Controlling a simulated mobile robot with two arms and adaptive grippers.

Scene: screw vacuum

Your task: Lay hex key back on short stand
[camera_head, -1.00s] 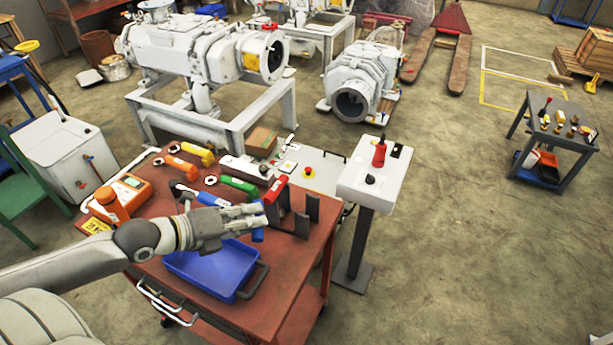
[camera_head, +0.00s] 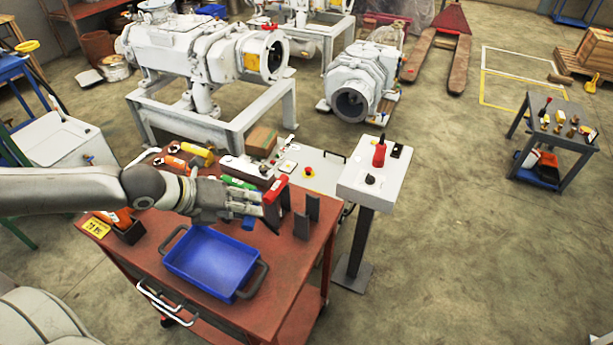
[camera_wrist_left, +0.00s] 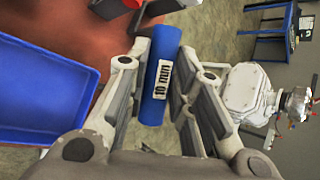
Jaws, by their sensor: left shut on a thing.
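The hex key (camera_wrist_left: 158,85) has a blue handle marked "10 mm". My left gripper (camera_wrist_left: 164,62) is shut on this handle, with a finger on each side. In the head view the blue handle (camera_head: 249,223) shows just below my left gripper (camera_head: 255,207), above the red table. Two dark upright plates (camera_head: 302,223) stand on the table just right of the gripper and look like a stand. A red-handled tool (camera_head: 276,187) is beside the fingertips. The key's metal shaft is not clearly visible. My right gripper is not in view.
A blue tray (camera_head: 171,268) lies on the table's front, below my left arm. A green-handled tool (camera_head: 239,183) and orange and yellow tools lie behind the gripper. A white control pedestal (camera_head: 352,185) stands right of the table (camera_head: 283,283).

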